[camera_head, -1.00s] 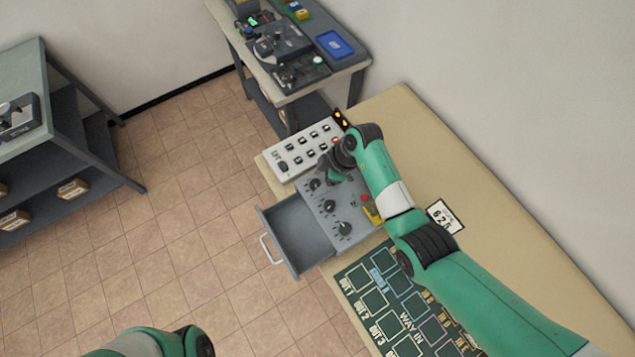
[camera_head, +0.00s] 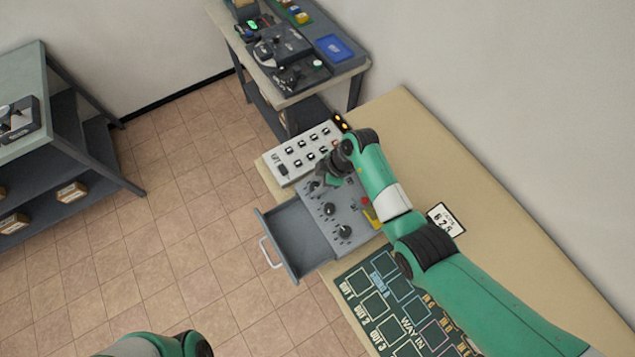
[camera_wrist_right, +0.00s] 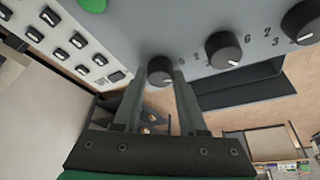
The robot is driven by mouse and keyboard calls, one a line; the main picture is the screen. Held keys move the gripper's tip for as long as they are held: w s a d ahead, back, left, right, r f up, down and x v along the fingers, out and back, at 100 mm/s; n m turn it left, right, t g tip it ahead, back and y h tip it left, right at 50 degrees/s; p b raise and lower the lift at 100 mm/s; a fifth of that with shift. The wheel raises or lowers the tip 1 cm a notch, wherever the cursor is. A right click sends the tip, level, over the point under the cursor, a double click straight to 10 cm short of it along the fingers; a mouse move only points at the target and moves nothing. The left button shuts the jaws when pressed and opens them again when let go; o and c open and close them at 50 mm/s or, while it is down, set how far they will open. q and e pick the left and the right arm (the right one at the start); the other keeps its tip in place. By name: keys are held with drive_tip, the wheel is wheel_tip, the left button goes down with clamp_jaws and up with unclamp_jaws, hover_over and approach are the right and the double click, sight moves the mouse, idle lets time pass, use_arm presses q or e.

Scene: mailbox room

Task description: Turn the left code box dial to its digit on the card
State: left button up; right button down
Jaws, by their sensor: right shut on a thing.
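The grey code box (camera_head: 352,203) has a row of three black dials on top. My right gripper (camera_head: 319,184) is shut on the dial at the end nearest the switch panel. In the right wrist view this left dial (camera_wrist_right: 160,71) sits between the two fingertips (camera_wrist_right: 163,80). The middle dial (camera_head: 329,209) and the far dial (camera_head: 345,231) are free. My left gripper is out of view.
An open, empty drawer (camera_head: 298,243) sticks out of the box over the floor. A white switch panel (camera_head: 303,152) stands beside the box. A yellow item (camera_head: 371,217) is at the box's right edge. A dark printed mat (camera_head: 390,310) lies in front.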

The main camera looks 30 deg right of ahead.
drive_tip(key=shift+n, duration=0.4)
drive_tip(key=shift+w+n+g+y, duration=0.1)
drive_tip(key=shift+n+g+y, duration=0.3)
drive_tip(key=shift+n, duration=0.7)
drive_tip(key=shift+c, duration=2.3)
unclamp_jaws()
drive_tip(key=shift+r, duration=0.1)
